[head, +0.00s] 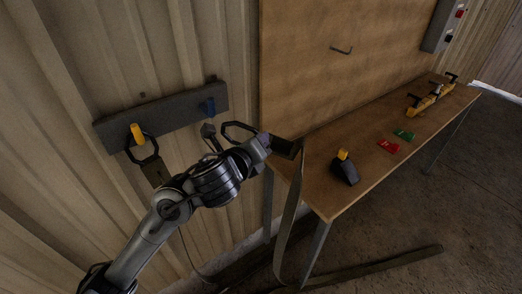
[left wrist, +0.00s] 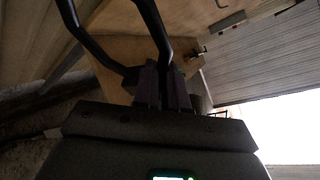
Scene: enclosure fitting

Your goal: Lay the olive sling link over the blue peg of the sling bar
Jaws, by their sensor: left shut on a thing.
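The dark grey sling bar (head: 178,118) is fixed to the corrugated wall, with a blue peg (head: 208,106) on its right and a yellow peg (head: 137,132) on its left. My left gripper (head: 264,142) is shut on the olive sling link, whose dark open ring (head: 236,123) points left towards the blue peg, apart from it. The ring also shows between the purple fingers (left wrist: 162,85) in the left wrist view. An olive strap (head: 291,215) hangs down on the link's right. The blue peg looks bare. My right gripper is out of view.
Another dark ring with an olive tab (head: 157,173) hangs on the yellow peg. A wooden bench (head: 345,135) at right holds a black-and-yellow item (head: 344,168), a red piece (head: 388,146), a green piece (head: 404,134) and a yellow tool (head: 432,97). Olive webbing lies on the floor.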

